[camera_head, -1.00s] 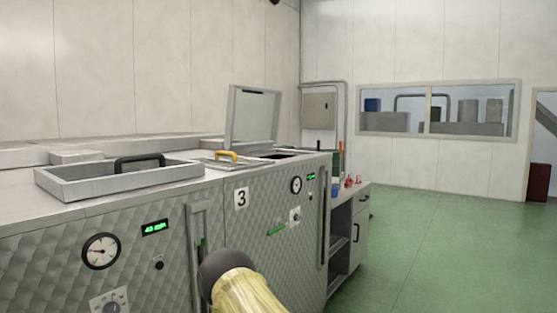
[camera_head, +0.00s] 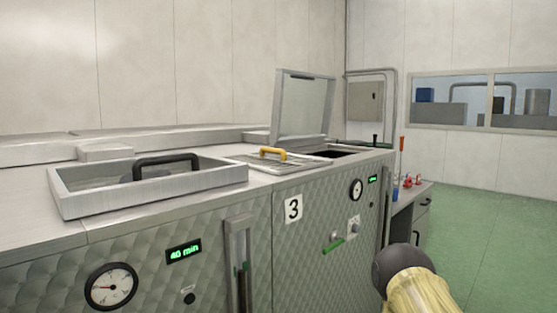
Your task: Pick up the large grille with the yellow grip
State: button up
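The large grille (camera_head: 244,159) lies flat on top of the steel machine, near the tank marked 3. Its yellow grip (camera_head: 272,153) stands up from it. The grille sits between a closed lid with a black handle on its left and a dark opening on its right. A rounded dark part with a yellowish sleeve at the bottom right appears to be part of my arm. My gripper's fingers are not in view, and the arm part is well apart from the grille.
A raised lid (camera_head: 303,106) stands open behind the dark opening (camera_head: 341,153). The closed lid (camera_head: 150,182) has a black handle. Beyond the machine, a side cabinet (camera_head: 412,214) bears small red and blue items. Green floor (camera_head: 485,240) is clear on the right.

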aim_at(263, 151)
jog(key=z, duration=1.8)
jog(key=i, duration=1.2)
jog(key=u, duration=2.65)
